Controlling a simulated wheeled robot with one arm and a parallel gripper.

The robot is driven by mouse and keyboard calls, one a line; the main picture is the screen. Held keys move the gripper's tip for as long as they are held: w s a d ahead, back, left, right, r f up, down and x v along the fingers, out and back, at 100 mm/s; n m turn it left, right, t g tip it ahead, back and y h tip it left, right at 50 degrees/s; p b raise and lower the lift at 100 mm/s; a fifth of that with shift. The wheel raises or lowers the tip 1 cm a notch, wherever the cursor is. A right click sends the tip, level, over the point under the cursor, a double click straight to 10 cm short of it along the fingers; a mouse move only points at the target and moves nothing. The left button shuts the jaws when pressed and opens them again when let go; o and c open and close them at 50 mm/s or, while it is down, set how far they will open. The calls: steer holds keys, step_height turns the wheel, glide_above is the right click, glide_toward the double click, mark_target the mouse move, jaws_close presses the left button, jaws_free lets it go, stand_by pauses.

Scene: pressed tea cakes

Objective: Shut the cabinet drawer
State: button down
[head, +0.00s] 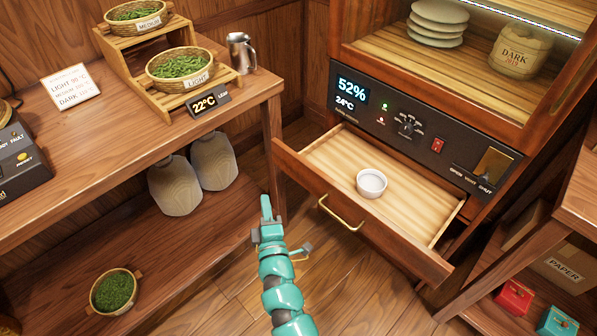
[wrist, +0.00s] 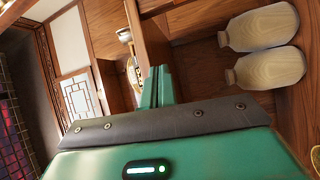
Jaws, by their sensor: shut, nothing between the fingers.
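The cabinet drawer (head: 415,215) is pulled out below the control panel. It has a wooden front (head: 385,235) with a curved brass handle (head: 340,213). A small white bowl (head: 371,183) stands inside on the pale drawer bottom. My teal gripper (head: 265,207) is shut and empty. In the head view it is left of the drawer front and appears apart from both the front and the handle. Its closed fingers also show in the wrist view (wrist: 157,86). I cannot make out the drawer for sure in the wrist view.
The wooden table (head: 250,95) stands to the left, with two bottle-shaped objects (head: 175,187) on its lower shelf. The cabinet's control panel (head: 425,135) is above the drawer. A shelf with a red box (head: 514,298) is at right. Floor (head: 365,290) before the drawer is clear.

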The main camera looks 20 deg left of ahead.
steer(key=w+d+f+m+h, duration=0.1)
steer(key=w+d+f+h, duration=0.15)
steer(key=d+h, duration=0.2)
glide_toward(299, 161)
steer(key=w+a, duration=0.2)
steer(key=a, duration=0.1)
steer(key=w, duration=0.1)
steer(key=w+d, duration=0.1)
steer(key=w, duration=0.1)
steer(key=shift+d+p, duration=0.1)
steer(key=shift+p, duration=0.2)
steer(key=shift+w+d, duration=0.15)
steer(key=shift+w, duration=0.2)
steer(key=w+d+b, duration=0.1)
steer(key=w+d, duration=0.2)
steer(key=w, duration=0.3)
steer(key=w+d+b, duration=0.1)
steer(key=w+d, duration=0.3)
steer(key=w, duration=0.2)
steer(key=w+d+b, duration=0.1)
steer(key=w+d, duration=0.2)
steer(key=w, duration=0.3)
steer(key=shift+d, duration=0.3)
